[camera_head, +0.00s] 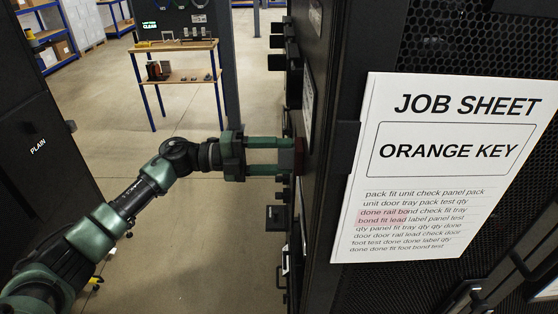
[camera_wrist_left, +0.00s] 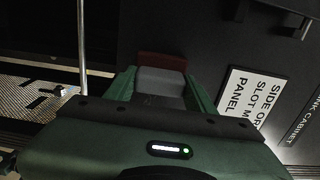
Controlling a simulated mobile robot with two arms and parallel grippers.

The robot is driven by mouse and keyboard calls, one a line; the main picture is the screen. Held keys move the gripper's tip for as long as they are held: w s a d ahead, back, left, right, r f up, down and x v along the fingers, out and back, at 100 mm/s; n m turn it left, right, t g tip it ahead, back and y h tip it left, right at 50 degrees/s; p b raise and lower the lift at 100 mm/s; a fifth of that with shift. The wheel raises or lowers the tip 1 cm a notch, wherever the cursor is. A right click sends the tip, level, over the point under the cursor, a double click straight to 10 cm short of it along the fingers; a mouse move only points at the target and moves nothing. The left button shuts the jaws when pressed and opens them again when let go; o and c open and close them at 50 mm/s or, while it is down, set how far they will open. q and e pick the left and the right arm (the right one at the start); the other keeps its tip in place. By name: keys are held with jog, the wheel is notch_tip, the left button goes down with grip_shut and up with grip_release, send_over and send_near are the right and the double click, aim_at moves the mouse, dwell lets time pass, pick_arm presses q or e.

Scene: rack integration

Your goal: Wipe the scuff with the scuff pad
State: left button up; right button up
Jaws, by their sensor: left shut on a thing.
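My left gripper (camera_head: 286,157) is shut on the scuff pad (camera_head: 299,157), a grey block with a dark red face. The pad also shows between the fingers in the left wrist view (camera_wrist_left: 160,82). Its red face is turned to the dark side panel of the cabinet (camera_head: 318,120) and is at or very close to it; I cannot tell whether it touches. I do not see the scuff; the pad may hide it. My right gripper is not in view.
A job sheet reading "ORANGE KEY" (camera_head: 450,165) hangs on the cabinet at right. A white panel label (camera_wrist_left: 250,100) is beside the gripper in the left wrist view. A wooden bench (camera_head: 175,78) stands at the back. A dark cabinet marked "PLAIN" (camera_head: 38,147) is at left.

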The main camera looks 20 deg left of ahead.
pick_arm(q)
jog(key=shift+r, duration=0.7)
jog(key=shift+s+d+p, duration=0.25)
jog(key=shift+s+p, duration=0.2)
jog(key=shift+s, duration=0.4)
jog(key=shift+s+d+p, duration=0.3)
jog(key=shift+s+p, duration=0.1)
jog(key=shift+s, duration=0.45)
jog(key=shift+s+d+p, duration=0.25)
jog(key=shift+s+p, duration=0.2)
jog(key=shift+s, duration=0.4)
jog(key=shift+s+d+p, duration=0.15)
jog(key=shift+s, duration=0.4)
jog(key=shift+s+d+p, duration=0.15)
jog(key=shift+s, duration=0.35)
jog(key=shift+s+d+f, duration=0.1)
jog(key=shift+s+d, duration=0.05)
jog(key=shift+s, duration=0.5)
jog(key=shift+s+d+p, duration=0.2)
jog(key=shift+s+p, duration=0.05)
jog(key=shift+s, duration=0.3)
jog(key=shift+s+d+p, duration=0.2)
jog(key=shift+s+p, duration=0.05)
jog(key=shift+s, duration=0.3)
jog(key=shift+a, duration=0.1)
